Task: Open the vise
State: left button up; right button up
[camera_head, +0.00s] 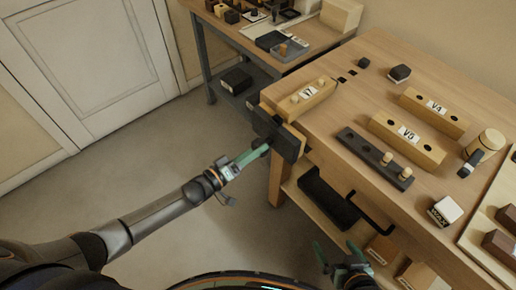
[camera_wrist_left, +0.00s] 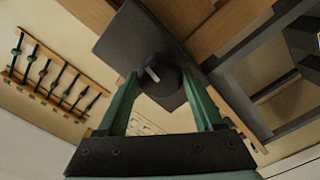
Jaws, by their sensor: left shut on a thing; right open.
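The vise (camera_head: 285,143) is mounted at the bench's left front corner. Its dark front plate (camera_wrist_left: 130,42) fills the upper middle of the left wrist view. A round black knob with a light mark (camera_wrist_left: 158,78) sits on that plate. My left gripper (camera_head: 261,147) is shut on the knob, with one green finger on each side in the wrist view (camera_wrist_left: 158,90). How far the vise jaws stand apart is hard to tell. My right gripper (camera_head: 338,258) is open and empty, low in front of the bench.
A wooden block with a label (camera_head: 300,101) lies beside the vise. Blocks labelled V4 (camera_head: 434,108) and V5 (camera_head: 405,139), a dark block with two pegs (camera_head: 372,158) and small pieces are on the bench (camera_head: 335,130). A side table (camera_head: 232,38) stands behind. Floor left is clear.

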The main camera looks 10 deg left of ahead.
pick_arm(q)
jog(key=o, duration=1.2)
jog(key=p+v, duration=0.2)
jog(key=v, duration=0.5)
